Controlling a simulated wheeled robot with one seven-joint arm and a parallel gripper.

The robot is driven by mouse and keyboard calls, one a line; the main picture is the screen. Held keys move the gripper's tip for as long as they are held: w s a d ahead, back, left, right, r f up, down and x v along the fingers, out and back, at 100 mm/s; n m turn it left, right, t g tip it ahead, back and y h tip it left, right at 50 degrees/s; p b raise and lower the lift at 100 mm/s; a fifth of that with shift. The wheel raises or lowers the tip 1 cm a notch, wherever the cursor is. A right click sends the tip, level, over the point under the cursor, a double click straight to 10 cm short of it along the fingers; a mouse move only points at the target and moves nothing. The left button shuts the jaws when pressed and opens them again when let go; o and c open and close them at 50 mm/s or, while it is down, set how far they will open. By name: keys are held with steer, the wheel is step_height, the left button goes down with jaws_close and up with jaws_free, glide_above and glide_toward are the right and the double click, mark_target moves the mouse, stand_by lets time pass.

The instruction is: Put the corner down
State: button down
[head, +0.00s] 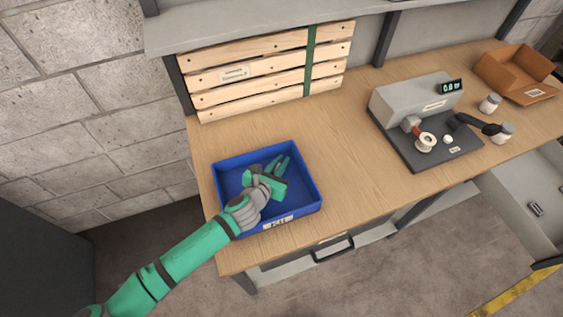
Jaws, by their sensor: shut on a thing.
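My gripper (275,172), green with a grey wrist, reaches from the lower left over the near wall of a blue bin (311,203). It is over or inside the bin; I cannot tell how high it is above the floor. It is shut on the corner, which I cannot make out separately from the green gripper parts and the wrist. The bin stands on the left end of the wooden bench, with a white label on its front.
A slatted wooden panel (270,73) with a green strap stands behind the bin. To the right are a grey device (413,102) with a display, white jars (490,103) and an open cardboard box (512,69). The middle of the bench (335,137) is clear.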

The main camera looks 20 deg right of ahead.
steer(key=shift+d+f, duration=0.1)
steer(key=shift+f, duration=0.05)
steer(key=c, duration=1.8)
jaws_free()
steer(key=shift+r, duration=0.2)
steer(key=v, duration=1.2)
